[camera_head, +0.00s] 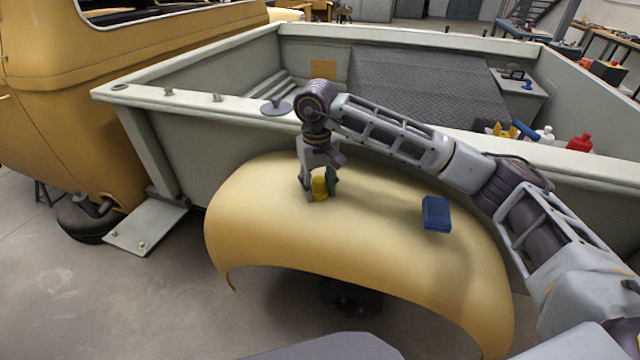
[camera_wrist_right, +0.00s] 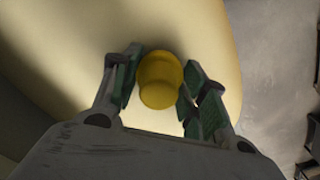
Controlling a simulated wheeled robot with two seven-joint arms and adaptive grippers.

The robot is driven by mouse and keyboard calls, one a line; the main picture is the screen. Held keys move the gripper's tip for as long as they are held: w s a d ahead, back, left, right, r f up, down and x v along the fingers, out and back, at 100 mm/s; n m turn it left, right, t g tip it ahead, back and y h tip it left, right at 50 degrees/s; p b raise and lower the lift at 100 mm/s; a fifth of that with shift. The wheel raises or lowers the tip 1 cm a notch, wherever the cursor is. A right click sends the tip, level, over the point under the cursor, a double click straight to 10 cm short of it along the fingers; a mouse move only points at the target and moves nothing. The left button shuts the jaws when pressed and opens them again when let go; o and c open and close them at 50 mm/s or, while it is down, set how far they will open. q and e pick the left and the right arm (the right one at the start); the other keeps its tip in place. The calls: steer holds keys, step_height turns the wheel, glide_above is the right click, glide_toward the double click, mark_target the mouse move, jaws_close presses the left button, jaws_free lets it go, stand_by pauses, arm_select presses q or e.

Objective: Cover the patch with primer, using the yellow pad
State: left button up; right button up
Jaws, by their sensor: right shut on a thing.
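My right gripper (camera_head: 318,190) is over the upper part of the yellow fender (camera_head: 270,215), its fingers pointing down. It is shut on the yellow pad (camera_head: 320,187). In the right wrist view the pad (camera_wrist_right: 160,80) is a round yellow piece between the green-lined fingers (camera_wrist_right: 158,88), with the pale fender surface behind it. I cannot tell whether the pad touches the fender. I cannot make out a distinct patch or primer coat on the fender; the gripper and its shadow hide part of the surface. My left gripper is not in view.
A blue block (camera_head: 437,214) lies on the fender to the right of the gripper. The pale truck bed (camera_head: 200,104) rises behind, with a grey disc-shaped thing (camera_head: 276,106) on its rim. Bottles, one red (camera_head: 580,144), stand at the right. The fender's left side is clear.

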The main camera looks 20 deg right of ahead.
steer(key=shift+s+a+f, duration=0.1)
steer(key=shift+s+a, duration=0.4)
steer(key=shift+s, duration=0.3)
steer(key=shift+a, duration=0.1)
steer(key=shift+w+a+b, duration=0.3)
steer(key=shift+w+a, duration=0.4)
steer(key=shift+a, duration=0.25)
steer(key=shift+w, duration=0.1)
steer(key=shift+w+d+b, duration=0.55)
steer(key=shift+w+d, duration=0.4)
steer(key=shift+w, duration=0.3)
steer(key=shift+w+d, duration=0.1)
steer(key=shift+w, duration=0.05)
steer(key=shift+w+d, duration=0.45)
steer(key=shift+w, duration=0.2)
steer(key=shift+w+d, duration=0.45)
steer(key=shift+w, duration=0.2)
steer(key=shift+w, duration=0.1)
